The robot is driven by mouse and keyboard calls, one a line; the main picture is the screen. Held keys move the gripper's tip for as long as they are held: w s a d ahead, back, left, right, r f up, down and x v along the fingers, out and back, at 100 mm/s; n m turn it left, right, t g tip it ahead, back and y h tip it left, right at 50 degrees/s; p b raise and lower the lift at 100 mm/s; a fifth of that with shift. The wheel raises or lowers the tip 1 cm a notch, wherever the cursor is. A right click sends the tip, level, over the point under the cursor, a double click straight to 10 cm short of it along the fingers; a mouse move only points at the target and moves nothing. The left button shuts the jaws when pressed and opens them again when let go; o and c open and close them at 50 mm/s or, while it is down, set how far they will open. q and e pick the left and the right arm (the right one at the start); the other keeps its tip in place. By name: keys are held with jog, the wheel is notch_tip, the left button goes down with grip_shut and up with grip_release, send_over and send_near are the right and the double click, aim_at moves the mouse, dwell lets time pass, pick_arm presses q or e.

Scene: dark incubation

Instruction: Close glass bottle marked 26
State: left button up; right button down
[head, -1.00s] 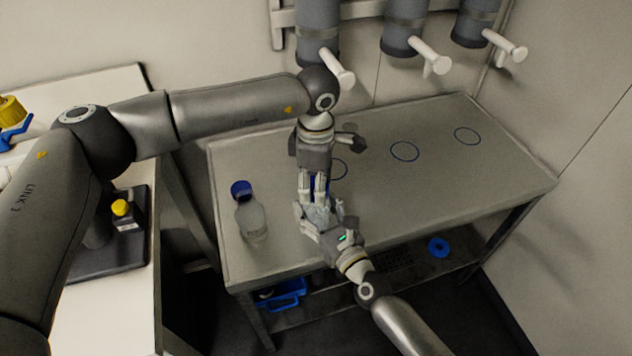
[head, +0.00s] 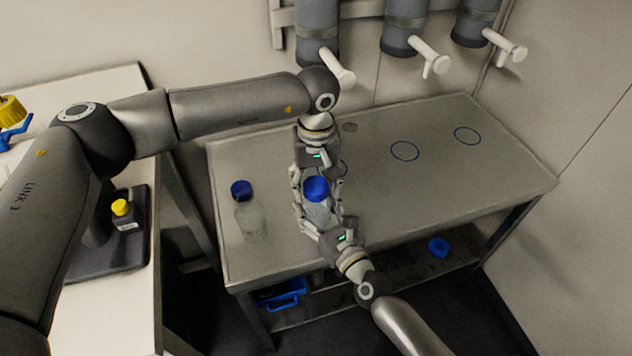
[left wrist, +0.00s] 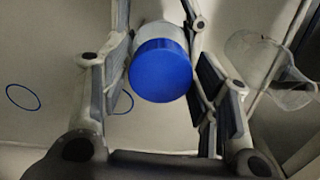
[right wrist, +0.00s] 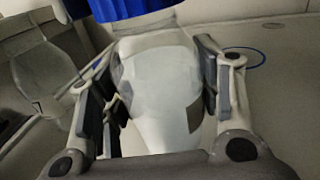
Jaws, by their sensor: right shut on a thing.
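A clear bottle (head: 318,211) with a blue cap (head: 316,189) on its top is held upright over the bench. My right gripper (head: 323,217) is shut on its body; the right wrist view shows the fingers on both sides of the bottle (right wrist: 160,90), with the cap (right wrist: 130,8) at the top edge. My left gripper (head: 316,180) is open, its fingers spread on both sides of the cap. In the left wrist view the blue cap (left wrist: 161,70) sits between the fingers with small gaps. No number is legible.
Blue rings (head: 405,151) mark the bench below wall dispensers (head: 403,25). The right of the bench is clear. A yellow-capped bottle (head: 127,218) stands on the left counter.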

pick_arm(q)
jog(key=shift+o, duration=0.4)
jog(key=shift+r, duration=2.25)
jog(key=shift+c, duration=0.4)
jog(key=n, duration=0.5)
jog(key=shift+r, duration=0.4)
jog(key=n, duration=0.4)
jog(key=r+n, duration=0.1)
jog(key=n, duration=0.6)
jog(key=r+n, duration=0.1)
jog(key=n, duration=0.7)
jog(key=shift+r+n, duration=0.3)
jog(key=shift+r, duration=0.05)
